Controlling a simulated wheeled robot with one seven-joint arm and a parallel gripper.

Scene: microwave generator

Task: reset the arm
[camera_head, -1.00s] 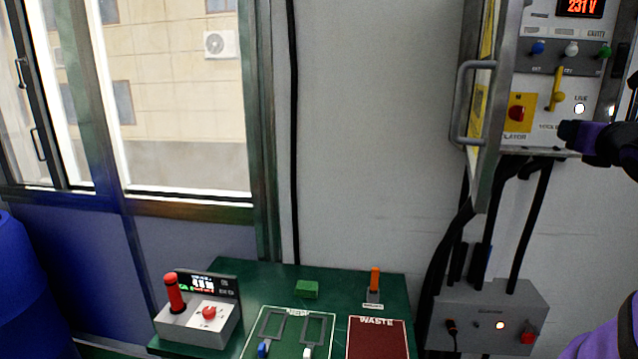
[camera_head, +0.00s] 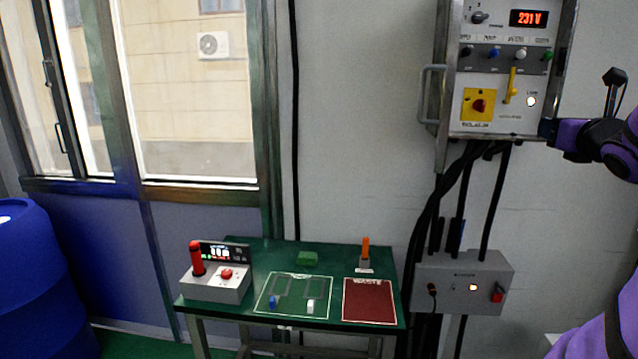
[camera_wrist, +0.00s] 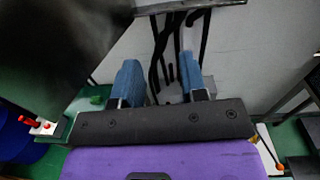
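My purple arm reaches in from the right edge of the head view. Its dark end (camera_head: 548,130) is beside the lower right of the grey electrical panel (camera_head: 493,120), and I cannot tell there whether it touches the panel. In the wrist view the two blue fingers of my gripper (camera_wrist: 160,82) stand well apart with nothing between them. Black cables and the wall show behind the fingers.
A green table (camera_head: 335,259) holds a grey control box (camera_head: 215,289) with a red lever, a marked mat (camera_head: 292,309), a red waste mat (camera_head: 370,303), a green block (camera_head: 307,258) and an orange-handled item (camera_head: 365,248). A blue barrel (camera_head: 35,280) stands left. A lower box (camera_head: 460,285) hangs on the wall.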

